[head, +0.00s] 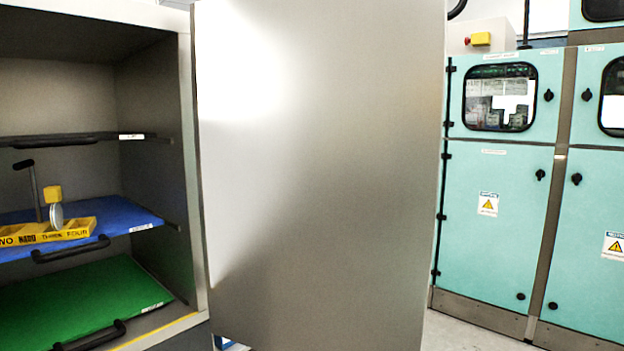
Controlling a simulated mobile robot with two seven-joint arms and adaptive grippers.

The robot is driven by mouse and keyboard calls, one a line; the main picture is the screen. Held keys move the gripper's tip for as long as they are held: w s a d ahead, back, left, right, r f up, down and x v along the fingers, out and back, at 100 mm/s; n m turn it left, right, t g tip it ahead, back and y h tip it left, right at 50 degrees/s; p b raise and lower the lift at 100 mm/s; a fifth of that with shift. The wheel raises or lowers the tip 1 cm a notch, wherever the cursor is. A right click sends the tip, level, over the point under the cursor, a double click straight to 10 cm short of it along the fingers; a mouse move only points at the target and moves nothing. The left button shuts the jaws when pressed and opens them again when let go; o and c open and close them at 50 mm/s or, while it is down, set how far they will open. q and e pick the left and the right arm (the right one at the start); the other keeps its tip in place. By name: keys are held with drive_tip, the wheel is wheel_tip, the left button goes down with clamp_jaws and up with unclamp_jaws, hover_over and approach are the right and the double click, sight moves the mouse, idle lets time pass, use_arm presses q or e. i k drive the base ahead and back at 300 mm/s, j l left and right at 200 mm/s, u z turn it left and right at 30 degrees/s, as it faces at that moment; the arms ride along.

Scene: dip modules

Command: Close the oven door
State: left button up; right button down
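The oven door (320,180) is a large plain metal panel in the middle of the head view. It stands open, swung out to the right of the oven opening. The oven (187,150) is a grey cabinet at the left, its inside exposed. In it are a dark upper shelf (70,139), a blue shelf (130,214) and a green shelf (90,300), with dark handles at their front edges. On the blue shelf sits a yellow lettered holder (60,232) with a dark-handled tool and a round disc. Neither gripper is in view.
Teal cabinets (490,220) with windows, dark knobs and warning labels stand at the right, behind the door. A strip of pale floor (465,335) shows at the bottom right.

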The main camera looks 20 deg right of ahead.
sight(318, 124)
drive_tip(key=l+u, duration=0.25)
drive_tip(key=l, duration=0.3)
drive_tip(key=l+u, duration=0.25)
drive_tip(key=l, duration=0.35)
drive_tip(key=k+l+u, duration=0.25)
drive_tip(key=l, duration=0.3)
drive_tip(key=l+u, duration=0.25)
drive_tip(key=l, duration=0.3)
drive_tip(key=l+u, duration=0.15)
drive_tip(key=l, duration=0.25)
drive_tip(key=k+l+u, duration=0.15)
drive_tip(key=l, duration=0.2)
drive_tip(key=l+u, duration=0.15)
drive_tip(key=l, duration=0.2)
drive_tip(key=l+u, duration=0.35)
drive_tip(key=l, duration=0.8)
